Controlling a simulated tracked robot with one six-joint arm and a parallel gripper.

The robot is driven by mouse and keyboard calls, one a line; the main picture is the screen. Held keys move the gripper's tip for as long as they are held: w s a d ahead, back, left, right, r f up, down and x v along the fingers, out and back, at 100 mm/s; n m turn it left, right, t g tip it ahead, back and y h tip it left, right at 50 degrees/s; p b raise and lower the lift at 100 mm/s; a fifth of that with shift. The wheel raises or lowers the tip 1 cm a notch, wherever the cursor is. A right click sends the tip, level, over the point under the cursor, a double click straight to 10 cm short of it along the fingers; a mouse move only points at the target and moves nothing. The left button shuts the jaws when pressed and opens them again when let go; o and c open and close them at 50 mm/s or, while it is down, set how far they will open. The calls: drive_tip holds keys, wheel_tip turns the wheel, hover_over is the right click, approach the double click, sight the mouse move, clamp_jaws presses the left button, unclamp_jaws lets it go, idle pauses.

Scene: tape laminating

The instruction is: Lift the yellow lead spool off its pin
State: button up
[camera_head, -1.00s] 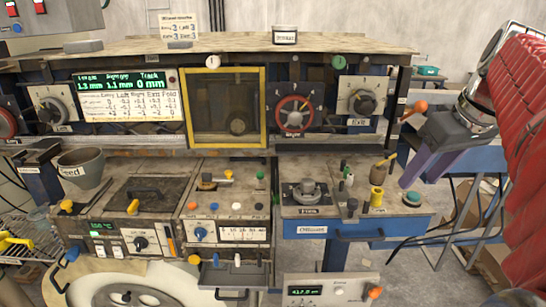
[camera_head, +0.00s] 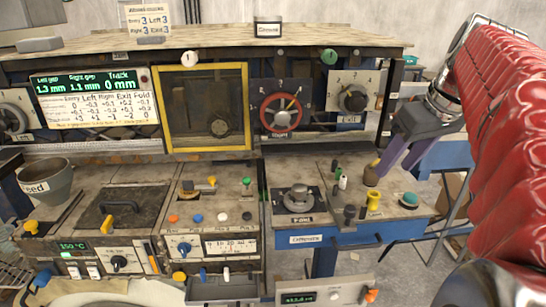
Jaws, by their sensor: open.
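The yellow lead spool (camera_head: 373,200) stands upright on the right part of the blue-edged bench, among small pegs. Its pin cannot be made out at this size. My gripper (camera_head: 394,170) comes in from the right, with two purple fingers spread open and pointing down and left. In the picture its fingertips are above and slightly right of the spool, apart from it. Nothing shows between the fingers. The left finger overlaps the view of a tan-brown piece (camera_head: 371,170) behind the spool; I cannot tell if they touch.
A dark peg (camera_head: 350,213) stands just left of the spool, and a teal-topped button (camera_head: 409,199) is to its right. Green and white pegs (camera_head: 342,182) are behind left. A round grey clamp (camera_head: 298,198) sits further left. The machine's upright panel (camera_head: 353,100) rises behind.

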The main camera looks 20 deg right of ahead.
hover_over(372, 195)
drive_tip(key=s, duration=0.3)
drive_tip(key=f, duration=0.7)
drive_tip(key=shift+w+a+f, duration=0.15)
drive_tip(key=shift+a, duration=0.1)
drive_tip(key=shift+x, duration=2.55)
drive_tip(key=shift+w+d, duration=0.1)
drive_tip(key=c, duration=1.1)
